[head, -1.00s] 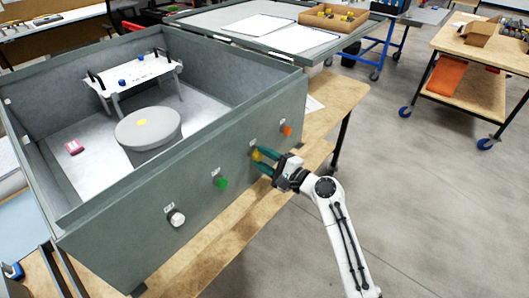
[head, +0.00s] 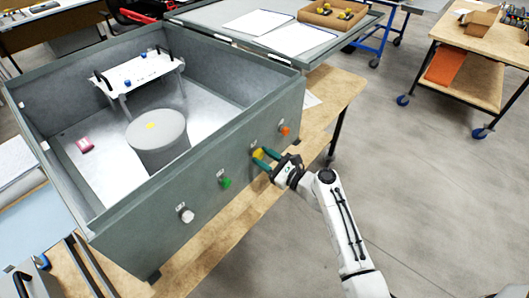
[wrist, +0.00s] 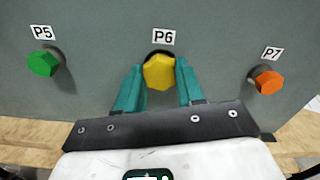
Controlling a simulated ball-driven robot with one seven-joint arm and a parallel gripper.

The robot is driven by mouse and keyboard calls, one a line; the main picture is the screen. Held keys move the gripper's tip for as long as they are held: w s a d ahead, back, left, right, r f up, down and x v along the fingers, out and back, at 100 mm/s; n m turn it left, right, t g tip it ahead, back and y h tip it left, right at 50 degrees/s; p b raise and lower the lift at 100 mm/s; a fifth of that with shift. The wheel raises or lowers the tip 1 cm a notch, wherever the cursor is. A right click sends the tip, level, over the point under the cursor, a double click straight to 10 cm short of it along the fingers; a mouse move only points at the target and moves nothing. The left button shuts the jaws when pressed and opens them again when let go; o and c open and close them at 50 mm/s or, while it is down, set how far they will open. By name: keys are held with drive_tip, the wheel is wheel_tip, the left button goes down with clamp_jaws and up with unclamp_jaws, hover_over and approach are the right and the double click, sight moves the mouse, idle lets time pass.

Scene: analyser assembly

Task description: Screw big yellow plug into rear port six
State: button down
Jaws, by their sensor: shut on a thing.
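The big yellow plug (wrist: 158,72) has a hexagonal head and sits at the port labelled P6 (wrist: 164,37) on the grey box wall. A dark rim of the port shows just above the plug. My gripper (wrist: 160,88) is shut on the yellow plug, with one green finger on each side of it. In the head view my gripper (head: 265,158) reaches the box's outer wall from the right, and the yellow plug (head: 258,154) shows between its fingers. How deep the plug sits in the port is hidden.
A green plug (wrist: 43,63) at P5 and an orange plug (wrist: 268,82) at P7 flank the yellow one. A white plug (head: 186,215) is further left on the wall. The open grey box (head: 200,180) stands on a wooden table (head: 335,95).

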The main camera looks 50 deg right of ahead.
drive_tip(key=m+p, duration=0.1)
drive_tip(key=m, duration=0.1)
drive_tip(key=m+p, duration=0.1)
drive_tip(key=p, duration=0.1)
drive_tip(key=shift+s+d+f+m, duration=0.1)
drive_tip(key=shift+s+d+m, duration=0.05)
drive_tip(key=shift+m, duration=0.25)
drive_tip(key=shift+f+m, duration=0.25)
drive_tip(key=shift+m, duration=0.25)
drive_tip(key=m, duration=0.7)
drive_tip(key=shift+d+f, duration=0.1)
drive_tip(key=shift+m, duration=0.4)
drive_tip(key=m, duration=0.4)
drive_tip(key=shift+m, duration=0.3)
drive_tip(key=c, duration=1)
unclamp_jaws()
drive_tip(key=o, duration=0.5)
drive_tip(key=shift+r, duration=0.2)
drive_tip(key=shift+c, duration=0.2)
